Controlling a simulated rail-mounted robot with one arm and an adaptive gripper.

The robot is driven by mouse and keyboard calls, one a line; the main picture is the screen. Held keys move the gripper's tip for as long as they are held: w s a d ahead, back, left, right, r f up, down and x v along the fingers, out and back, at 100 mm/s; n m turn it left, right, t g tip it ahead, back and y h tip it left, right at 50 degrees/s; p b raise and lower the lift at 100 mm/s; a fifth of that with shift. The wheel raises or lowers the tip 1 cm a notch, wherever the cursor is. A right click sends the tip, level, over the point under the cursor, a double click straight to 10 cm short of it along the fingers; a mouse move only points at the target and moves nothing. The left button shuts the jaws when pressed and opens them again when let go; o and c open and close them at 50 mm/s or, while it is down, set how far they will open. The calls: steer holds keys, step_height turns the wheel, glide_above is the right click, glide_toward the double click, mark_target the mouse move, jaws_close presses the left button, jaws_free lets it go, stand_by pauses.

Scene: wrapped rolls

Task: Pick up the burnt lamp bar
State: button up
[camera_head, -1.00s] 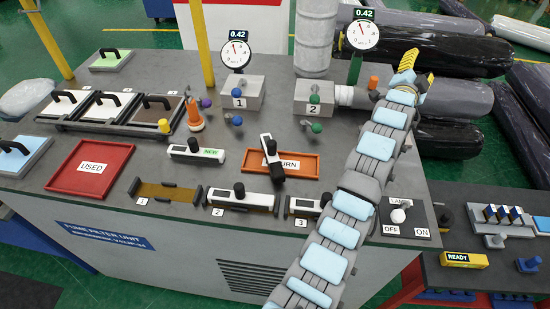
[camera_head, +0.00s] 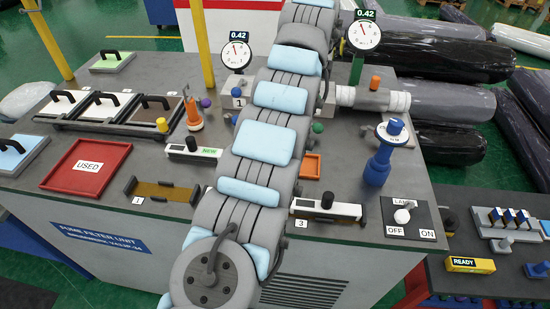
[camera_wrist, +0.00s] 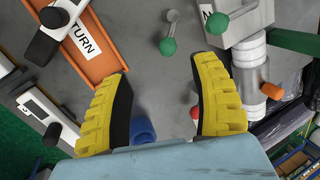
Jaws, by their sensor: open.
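Several white lamp bars with black knobs are in view; I cannot tell which is burnt. In the wrist view, one bar (camera_wrist: 45,47) lies over the orange RETURN tray (camera_wrist: 100,62). Another bar (camera_wrist: 38,103) is at the left edge. In the head view, a bar (camera_head: 340,209) sits at slot 3, and the NEW bar (camera_head: 183,152) is partly covered by my arm. Slot 1 (camera_head: 165,192) holds no white bar. My arm hides slot 2 and most of the RETURN tray. My gripper (camera_wrist: 166,68) is open and empty, with bare grey bench between its yellow fingers.
Green knobs (camera_wrist: 217,23) stand beyond my gripper. A blue cylinder (camera_wrist: 143,130) shows between the fingers' bases. In the head view, a blue post (camera_head: 379,165) stands right of my arm, near the lamp switch (camera_head: 403,214). The red USED tray (camera_head: 70,180) is empty at left.

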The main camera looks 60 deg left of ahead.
steer(key=s+d+r+g+h, duration=0.2)
steer(key=s+g, duration=0.1)
steer(key=s, duration=0.8)
steer(key=shift+m, duration=0.3)
steer(key=f, duration=0.4)
steer(key=s+f, duration=0.1)
steer(key=f, duration=0.3)
steer(key=a+f, duration=0.1)
steer(key=f, duration=0.3)
steer(key=shift+s+p, duration=0.15)
steer(key=shift+p, duration=0.15)
steer(key=shift+s+a+f+p, duration=0.15)
steer(key=shift+f+p, duration=0.4)
steer(key=shift+f, duration=0.8)
steer(key=shift+s+a+f+p, duration=0.1)
steer(key=shift+f+p, duration=0.45)
steer(key=shift+f, duration=0.75)
jaws_close()
